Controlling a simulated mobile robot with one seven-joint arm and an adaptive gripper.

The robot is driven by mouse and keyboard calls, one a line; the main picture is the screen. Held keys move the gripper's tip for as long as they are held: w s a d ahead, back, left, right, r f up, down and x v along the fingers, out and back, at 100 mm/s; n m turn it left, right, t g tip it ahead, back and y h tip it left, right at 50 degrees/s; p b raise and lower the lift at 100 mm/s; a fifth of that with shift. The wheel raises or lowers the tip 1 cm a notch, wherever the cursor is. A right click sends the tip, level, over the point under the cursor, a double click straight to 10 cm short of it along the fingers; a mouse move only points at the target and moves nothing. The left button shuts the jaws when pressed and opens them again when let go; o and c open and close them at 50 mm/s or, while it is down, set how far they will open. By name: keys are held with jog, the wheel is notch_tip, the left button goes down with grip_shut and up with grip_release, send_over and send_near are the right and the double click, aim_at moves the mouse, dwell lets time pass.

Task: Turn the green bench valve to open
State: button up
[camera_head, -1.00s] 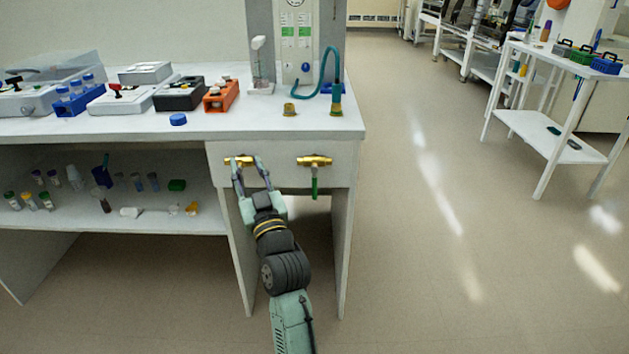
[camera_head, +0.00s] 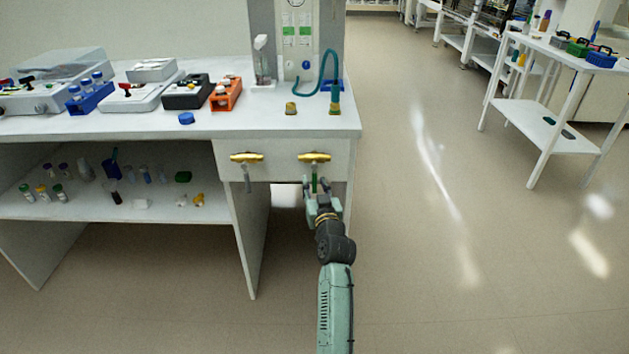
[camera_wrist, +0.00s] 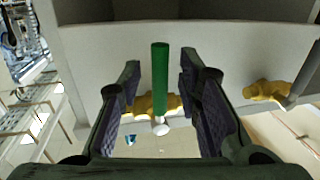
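The green bench valve has a brass body (camera_head: 314,157) on the right of the bench's front panel. Its green handle (camera_head: 314,184) hangs straight down. My gripper (camera_head: 319,188) is at this handle, with its fingers pointing up toward the panel. In the wrist view the green handle (camera_wrist: 160,75) stands between my two dark finger pads (camera_wrist: 160,90), with a visible gap on both sides. My gripper is open, and no contact with the handle shows. The brass body (camera_wrist: 145,104) also shows behind the fingers.
A second brass valve (camera_head: 246,157) with a grey handle (camera_head: 247,180) hanging down is to the left on the same panel. The bench leg (camera_head: 250,240) and an open shelf (camera_head: 100,208) are left of my arm.

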jog(key=shift+w+a, duration=0.1)
jog(key=shift+w, duration=0.45)
grip_shut()
dwell(0.5)
